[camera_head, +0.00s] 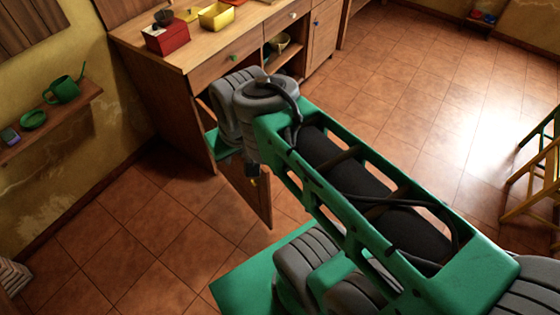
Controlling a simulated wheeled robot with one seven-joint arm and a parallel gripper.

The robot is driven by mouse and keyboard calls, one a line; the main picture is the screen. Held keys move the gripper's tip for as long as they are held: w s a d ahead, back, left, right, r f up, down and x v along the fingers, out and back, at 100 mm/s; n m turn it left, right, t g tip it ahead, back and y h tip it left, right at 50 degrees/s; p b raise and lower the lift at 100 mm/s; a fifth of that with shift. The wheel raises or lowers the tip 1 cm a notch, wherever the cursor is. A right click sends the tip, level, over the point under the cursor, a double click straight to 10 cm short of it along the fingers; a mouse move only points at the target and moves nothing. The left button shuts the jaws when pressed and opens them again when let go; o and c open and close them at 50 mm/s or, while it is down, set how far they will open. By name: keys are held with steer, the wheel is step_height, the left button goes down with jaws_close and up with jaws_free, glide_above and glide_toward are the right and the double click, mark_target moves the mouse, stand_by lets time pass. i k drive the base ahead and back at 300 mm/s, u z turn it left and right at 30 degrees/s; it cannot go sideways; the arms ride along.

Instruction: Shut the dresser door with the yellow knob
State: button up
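The wooden dresser (190,100) stands at the upper left. One of its lower doors (258,205) stands open, swung out from the front below the drawer with the green knob (234,57). A small yellow spot, apparently the yellow knob (253,183), shows near the door's upper part, beside a dark part of my arm. My green and grey arm reaches from the lower right to the dresser front and hides much of the opening and the door. My gripper cannot be made out behind the arm, and whether anything touches the door is hidden.
A red box (167,39) and a yellow container (216,16) stand on the dresser top. A bowl (279,41) sits in an open compartment. A wall shelf (50,122) holds a green watering can (65,88). A yellow stool (540,175) stands at right. The tiled floor between is clear.

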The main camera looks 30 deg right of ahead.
mark_target(257, 191)
steer(key=z, duration=0.3)
steer(key=i, duration=0.5)
steer(key=u, duration=1.95)
steer(key=k, duration=0.1)
steer(key=u, duration=0.5)
steer(key=i, duration=0.15)
steer(key=z, duration=0.05)
